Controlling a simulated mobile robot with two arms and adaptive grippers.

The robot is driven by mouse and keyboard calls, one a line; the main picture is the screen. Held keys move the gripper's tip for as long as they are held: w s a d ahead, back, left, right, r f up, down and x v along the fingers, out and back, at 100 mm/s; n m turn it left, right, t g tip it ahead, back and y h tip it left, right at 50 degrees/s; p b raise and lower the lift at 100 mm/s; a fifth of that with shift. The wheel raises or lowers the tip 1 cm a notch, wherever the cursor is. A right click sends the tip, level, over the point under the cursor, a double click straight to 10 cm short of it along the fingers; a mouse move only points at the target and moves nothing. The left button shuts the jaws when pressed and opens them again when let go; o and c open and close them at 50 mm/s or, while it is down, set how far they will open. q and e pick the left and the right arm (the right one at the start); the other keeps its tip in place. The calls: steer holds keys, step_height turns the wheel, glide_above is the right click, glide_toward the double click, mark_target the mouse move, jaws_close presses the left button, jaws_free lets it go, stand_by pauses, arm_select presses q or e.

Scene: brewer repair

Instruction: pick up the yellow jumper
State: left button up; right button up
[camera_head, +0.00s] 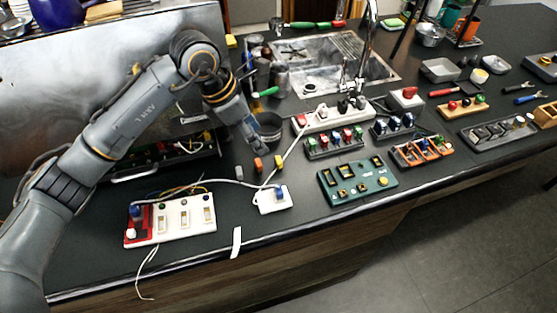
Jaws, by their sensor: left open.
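The yellow jumper (279,161) is a small upright block on the dark counter, near the front middle. An orange block (258,163) stands just left of it, and a grey block (239,172) stands further left. My left gripper (259,148) points down just above and behind the orange block, up and left of the yellow jumper. It is open, with nothing visible between its fingers, and looks apart from the yellow jumper. The fingertips are small and dark here. My right gripper is not in view.
A white switch board (182,222) with wires and a small white box (273,200) lie in front. A green panel (357,183) is to the right. A white power strip (335,116) and a sink (325,60) lie behind. A cable crosses the counter near the blocks.

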mark_target(277, 160)
arm_select(q)
steer(key=p+x, duration=0.1)
steer(key=x, duration=0.3)
steer(key=shift+d+f, duration=0.4)
steer(key=shift+f, duration=0.2)
steer(key=shift+w+f, duration=0.1)
steer(key=shift+f, duration=0.1)
steer(key=p+x, duration=0.1)
steer(key=x, duration=0.1)
steer(key=p+x, duration=0.1)
steer(key=x, duration=0.1)
steer(key=shift+d+p, duration=0.35)
steer(key=shift+p, duration=0.05)
steer(key=shift+d+f, duration=0.1)
steer(key=shift+f, duration=0.35)
steer(key=shift+c, duration=0.2)
steer(key=c, duration=0.8)
